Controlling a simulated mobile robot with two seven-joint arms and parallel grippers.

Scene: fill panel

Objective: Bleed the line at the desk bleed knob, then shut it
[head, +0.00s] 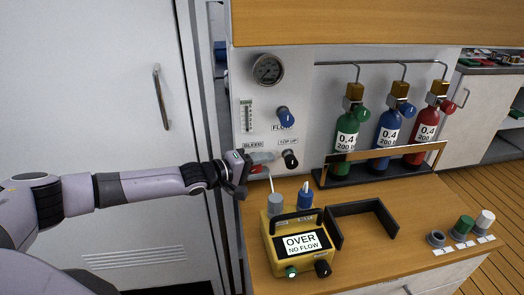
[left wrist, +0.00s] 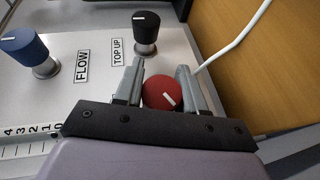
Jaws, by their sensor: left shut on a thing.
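The red bleed knob (left wrist: 161,94) sits between the two fingers of my left gripper (left wrist: 157,84) in the left wrist view. The fingers are shut on it, and its white pointer mark slants across its face. In the head view my left gripper (head: 259,160) reaches in from the left to the panel, just under the BLEED label (head: 252,145). Only a small red part of the knob shows there, beneath the fingers. My right gripper is in neither view.
A black TOP UP knob (head: 290,158) sits close to the right of my fingers, with a blue FLOW knob (head: 284,117) above. A yellow meter (head: 299,245) reading "OVER NO FLOW" stands on the desk below. Green, blue and red cylinders (head: 346,143) stand racked at right.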

